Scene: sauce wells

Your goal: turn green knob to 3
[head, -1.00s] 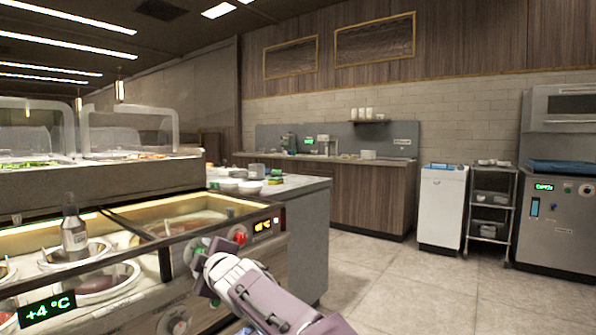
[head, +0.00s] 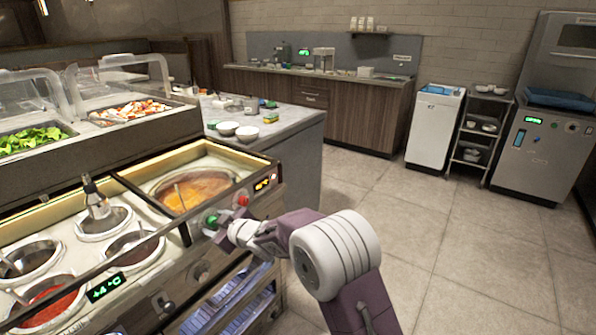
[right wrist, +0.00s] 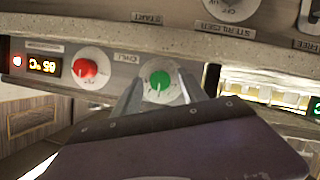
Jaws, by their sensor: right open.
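The green knob (head: 211,221) is on the front panel of the sauce counter, near its right end. In the right wrist view the green knob (right wrist: 159,80) is round, with a white pointer line on a pale dial; the dial's numbers are too small to read. My right gripper (head: 219,230) is open at the panel, in front of the knob. In the right wrist view its two fingers (right wrist: 160,90) stand on either side of the knob; I cannot tell if they touch it. My left gripper is not in view.
A red knob (head: 242,201) and an orange display (head: 265,184) sit close by on the same panel. A well of orange soup (head: 196,188) with a ladle lies behind it. A glass rail runs above the panel. The floor at the right is open.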

